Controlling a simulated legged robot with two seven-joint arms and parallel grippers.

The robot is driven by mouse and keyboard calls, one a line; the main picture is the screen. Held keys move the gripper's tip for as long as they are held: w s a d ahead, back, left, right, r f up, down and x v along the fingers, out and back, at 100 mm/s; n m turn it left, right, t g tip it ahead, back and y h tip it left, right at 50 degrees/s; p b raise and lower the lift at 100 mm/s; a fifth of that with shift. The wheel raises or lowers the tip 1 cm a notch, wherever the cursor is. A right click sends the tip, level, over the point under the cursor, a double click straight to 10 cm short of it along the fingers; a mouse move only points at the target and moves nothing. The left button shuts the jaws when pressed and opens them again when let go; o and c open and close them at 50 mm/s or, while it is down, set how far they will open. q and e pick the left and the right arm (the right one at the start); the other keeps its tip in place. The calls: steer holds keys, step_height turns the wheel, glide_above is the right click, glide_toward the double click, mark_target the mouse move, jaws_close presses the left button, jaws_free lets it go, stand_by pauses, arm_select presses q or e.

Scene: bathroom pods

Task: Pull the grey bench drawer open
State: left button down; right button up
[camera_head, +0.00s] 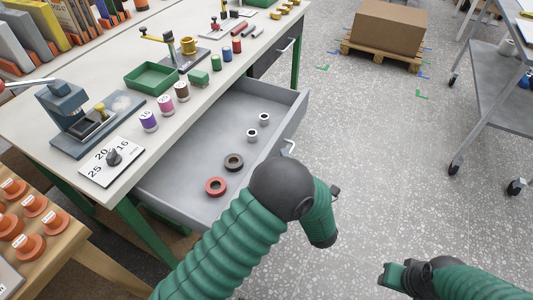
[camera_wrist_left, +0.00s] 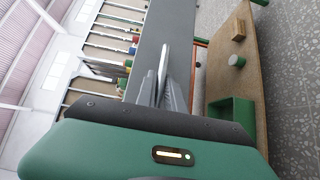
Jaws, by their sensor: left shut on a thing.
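The grey bench drawer (camera_head: 215,140) stands pulled out from under the white-topped bench in the head view. One end of its pale metal handle (camera_head: 291,147) shows beside my dark wrist joint; the rest is hidden behind my arm. In the left wrist view, my left gripper (camera_wrist_left: 167,88) is shut on the bright handle bar (camera_wrist_left: 164,60), against the grey drawer front (camera_wrist_left: 181,35). In the head view my left fingertips are hidden. My right gripper (camera_head: 392,274) is low at the right, away from the drawer; its finger state is unclear.
Inside the drawer lie a red ring (camera_head: 215,187), a dark ring (camera_head: 234,162) and two small pale cylinders (camera_head: 251,134). The bench top (camera_head: 100,70) holds spools, a green tray and a press. A grey cart (camera_head: 490,95) stands right.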

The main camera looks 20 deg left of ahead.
arm_select(q)
steer(key=shift+s+d+f, duration=0.15)
steer(key=shift+d+f, duration=0.05)
steer(key=shift+d, duration=0.35)
steer(key=shift+s+d+f, duration=0.1)
steer(key=shift+d+f, duration=0.05)
steer(key=shift+d, duration=0.4)
steer(key=shift+d, duration=0.15)
steer(key=c, duration=1.8)
jaws_free()
steer(key=o, duration=0.4)
steer(key=shift+w, duration=0.15)
steer(key=shift+c, duration=0.2)
steer(key=shift+r, duration=0.2)
